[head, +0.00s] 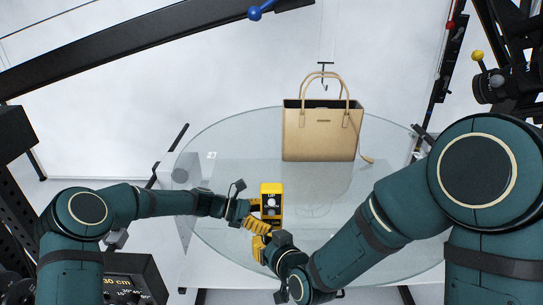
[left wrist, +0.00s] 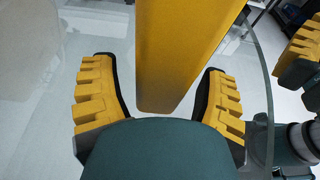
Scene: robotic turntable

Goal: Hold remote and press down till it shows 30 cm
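The yellow remote (head: 271,201) stands upright over the glass turntable, its dark face with a light round spot toward the head camera. My left gripper (head: 254,208) is at its left side. The black display box (head: 135,272) at lower left reads "30 cm".
A tan handbag (head: 320,135) stands on the round glass turntable (head: 225,150), beyond the remote. A hook hangs above the bag. Dark beams and stands with coloured knobs line the top and right. The glass left of the bag is clear.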

